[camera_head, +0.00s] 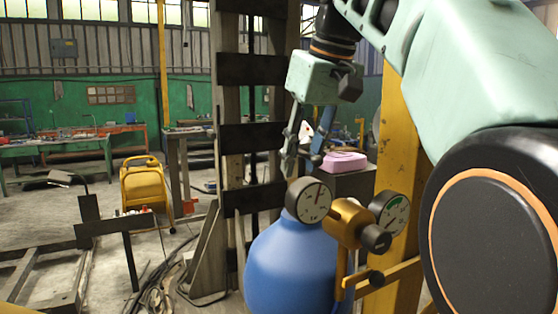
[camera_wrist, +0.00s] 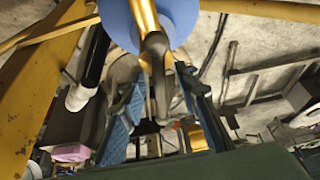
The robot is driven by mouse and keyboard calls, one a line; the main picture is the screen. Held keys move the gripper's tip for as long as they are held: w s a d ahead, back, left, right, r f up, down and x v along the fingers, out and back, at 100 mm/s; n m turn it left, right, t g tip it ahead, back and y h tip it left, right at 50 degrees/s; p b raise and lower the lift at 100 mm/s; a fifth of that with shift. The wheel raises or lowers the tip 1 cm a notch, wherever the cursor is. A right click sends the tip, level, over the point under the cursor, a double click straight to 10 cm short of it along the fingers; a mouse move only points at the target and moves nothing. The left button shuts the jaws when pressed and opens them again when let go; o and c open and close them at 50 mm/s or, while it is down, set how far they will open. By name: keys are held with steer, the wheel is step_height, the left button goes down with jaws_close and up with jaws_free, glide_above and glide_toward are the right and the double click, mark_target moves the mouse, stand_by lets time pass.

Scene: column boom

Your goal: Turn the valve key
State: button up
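A blue gas cylinder (camera_head: 293,266) stands in front of me, with a brass regulator (camera_head: 349,222) and two round gauges at its top. My gripper (camera_head: 300,165) hangs above the cylinder top, fingers pointing down and apart. I cannot tell which part is the valve key or whether the fingers touch anything.
A yellow post (camera_head: 394,150) stands right behind the regulator, close to my arm. A pink box (camera_head: 345,162) lies on a cabinet behind. A dark steel column (camera_head: 250,110) stands left of my gripper. Cables and a metal frame (camera_head: 45,275) lie on the floor at left.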

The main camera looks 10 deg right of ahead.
jaws_close()
steer(key=shift+r+n+p, duration=0.15)
steer(key=shift+n+p, duration=0.35)
steer(key=shift+n, duration=0.1)
steer(key=shift+n+y, duration=0.3)
jaws_free()
